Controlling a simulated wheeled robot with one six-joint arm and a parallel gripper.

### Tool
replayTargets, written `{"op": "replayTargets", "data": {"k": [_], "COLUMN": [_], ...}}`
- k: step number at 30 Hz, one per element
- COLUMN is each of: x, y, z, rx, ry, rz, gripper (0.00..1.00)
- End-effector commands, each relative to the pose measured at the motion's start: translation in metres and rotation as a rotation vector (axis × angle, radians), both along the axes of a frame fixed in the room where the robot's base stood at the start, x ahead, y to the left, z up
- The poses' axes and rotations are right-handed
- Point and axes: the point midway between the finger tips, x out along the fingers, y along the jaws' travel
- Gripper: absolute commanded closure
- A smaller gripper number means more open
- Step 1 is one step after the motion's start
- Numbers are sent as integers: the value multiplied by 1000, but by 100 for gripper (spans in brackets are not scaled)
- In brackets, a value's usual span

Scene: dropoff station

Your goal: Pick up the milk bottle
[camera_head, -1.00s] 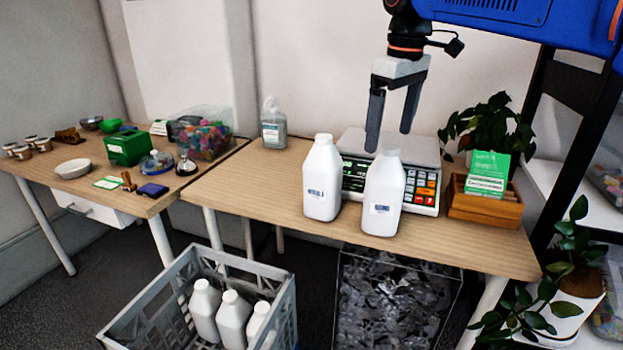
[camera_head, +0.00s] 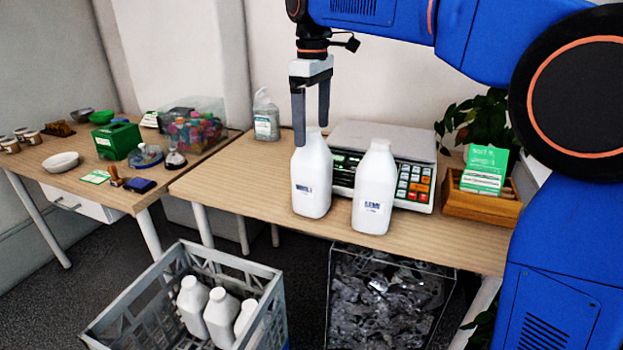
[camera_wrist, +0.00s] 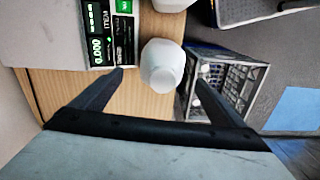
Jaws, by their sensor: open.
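Two white milk bottles stand upright on the wooden table in front of the scale: a left bottle (camera_head: 312,180) and a right bottle (camera_head: 375,190). My gripper (camera_head: 312,135) is open and empty, with its fingers pointing down at the left bottle's top. In the wrist view, one bottle (camera_wrist: 162,66) appears beyond and between the open fingertips (camera_wrist: 160,78). Another bottle (camera_wrist: 172,4) is cut off at the top edge of that view. In the head view the fingers overlap the left bottle's neck; contact is not clear.
The scale (camera_head: 385,135) stands close behind the bottles. A grey crate (camera_head: 150,285) with several white bottles is on the floor, beside a clear bin (camera_head: 390,300) of dark scrap. A wooden card box (camera_head: 480,203) and a clear bottle (camera_head: 266,115) stand on the table (camera_head: 235,180).

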Motion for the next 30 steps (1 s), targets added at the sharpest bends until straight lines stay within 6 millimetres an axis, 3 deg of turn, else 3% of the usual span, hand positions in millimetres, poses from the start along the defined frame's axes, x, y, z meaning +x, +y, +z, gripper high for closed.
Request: {"op": "replayTargets", "data": {"k": [7,17,25,30], "x": [0,-2,-5,-5], "y": [0,0,1,1], "z": [-40,-63,-98,-106], "rx": [-1,-1,0,0], "ry": [1,1,0,0], "rz": [0,0,-1,-1], "gripper": [7,7,7,7]}}
